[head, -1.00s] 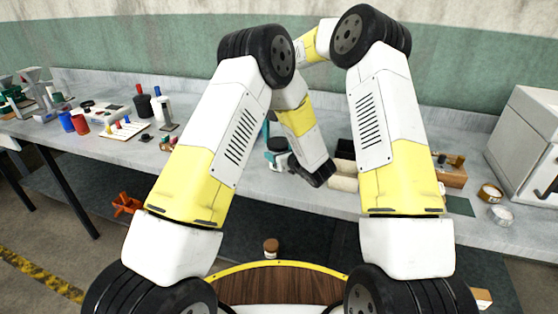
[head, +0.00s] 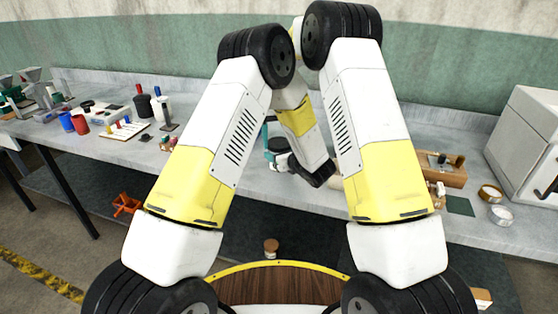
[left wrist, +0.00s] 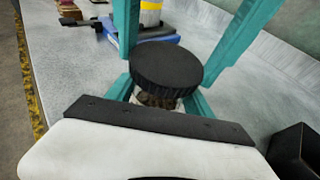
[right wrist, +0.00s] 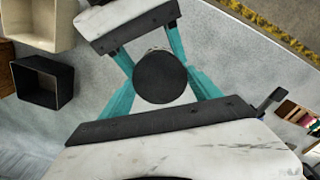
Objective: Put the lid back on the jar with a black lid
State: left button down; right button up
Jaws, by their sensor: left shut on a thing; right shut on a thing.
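The black lid (left wrist: 167,64) is a round dark disc, also in the right wrist view (right wrist: 160,77) and small in the head view (head: 279,144). My right gripper (right wrist: 162,80) is shut on it. Below the lid, part of the jar (left wrist: 156,98) shows with brownish contents; its edge also shows in the right wrist view (right wrist: 154,49). My left gripper (left wrist: 158,96) is shut on the jar from the opposite side. The lid is over the jar and looks slightly offset in both wrist views. I cannot tell whether they touch. My arms hide much of this in the head view.
A black open box (right wrist: 42,82) and a beige box (right wrist: 40,22) stand close by on the grey bench (head: 235,178). A blue item (left wrist: 152,50) lies beyond the jar. Red and blue cups (head: 74,122) stand farther left on the bench.

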jog(key=shift+w+m, duration=0.1)
jog(key=shift+m, duration=1.1)
jog(key=o, duration=1.5)
jog(key=shift+o, duration=0.2)
jog(key=shift+r, duration=2.3)
jog(key=shift+c, duration=0.2)
